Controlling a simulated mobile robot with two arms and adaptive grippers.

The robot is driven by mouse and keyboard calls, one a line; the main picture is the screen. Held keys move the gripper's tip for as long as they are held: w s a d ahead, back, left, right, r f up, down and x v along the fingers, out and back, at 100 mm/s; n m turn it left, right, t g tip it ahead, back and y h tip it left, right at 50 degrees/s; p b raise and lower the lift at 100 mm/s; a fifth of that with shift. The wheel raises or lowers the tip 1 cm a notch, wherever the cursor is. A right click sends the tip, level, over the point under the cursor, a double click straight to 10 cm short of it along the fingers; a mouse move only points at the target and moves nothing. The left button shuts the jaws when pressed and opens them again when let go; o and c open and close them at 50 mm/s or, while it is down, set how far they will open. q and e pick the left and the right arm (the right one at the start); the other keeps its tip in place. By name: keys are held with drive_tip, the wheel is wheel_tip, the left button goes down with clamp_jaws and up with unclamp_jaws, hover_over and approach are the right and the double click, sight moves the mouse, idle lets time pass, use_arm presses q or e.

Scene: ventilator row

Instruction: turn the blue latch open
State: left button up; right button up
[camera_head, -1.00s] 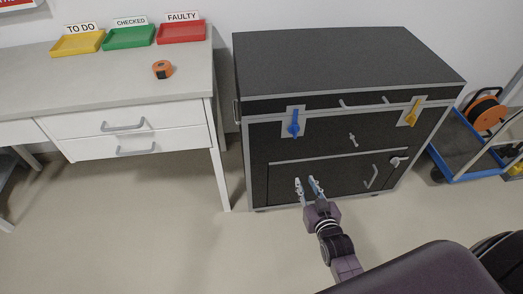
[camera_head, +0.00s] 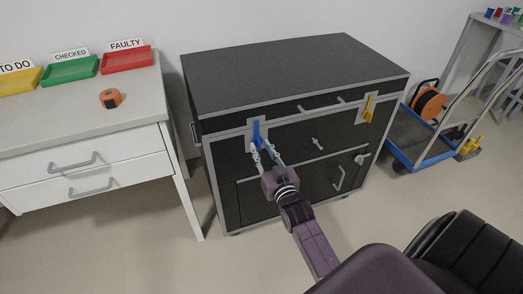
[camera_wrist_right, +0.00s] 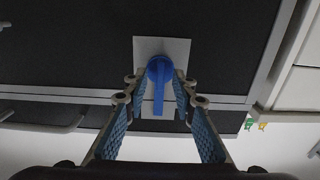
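The blue latch (camera_head: 257,131) sits on a pale plate at the upper left of the black case's front, its handle upright. My right gripper (camera_head: 264,152) is at the latch, just below it in the head view. In the right wrist view the blue latch (camera_wrist_right: 159,84) lies between the two fingers of the gripper (camera_wrist_right: 160,92), which are apart with a gap on each side of the handle. The gripper looks open, and I see no clear contact. The latch's lower part is partly hidden by the fingertips in the head view. My left gripper is not in view.
The black case (camera_head: 290,75) also carries a yellow latch (camera_head: 368,107), a small T-handle (camera_head: 317,143) and a lower door with a handle (camera_head: 339,178). A white desk (camera_head: 75,125) with trays stands left. A blue trolley (camera_head: 415,140) stands right.

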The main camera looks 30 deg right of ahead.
clamp_jaws()
idle(0.3)
idle(0.3)
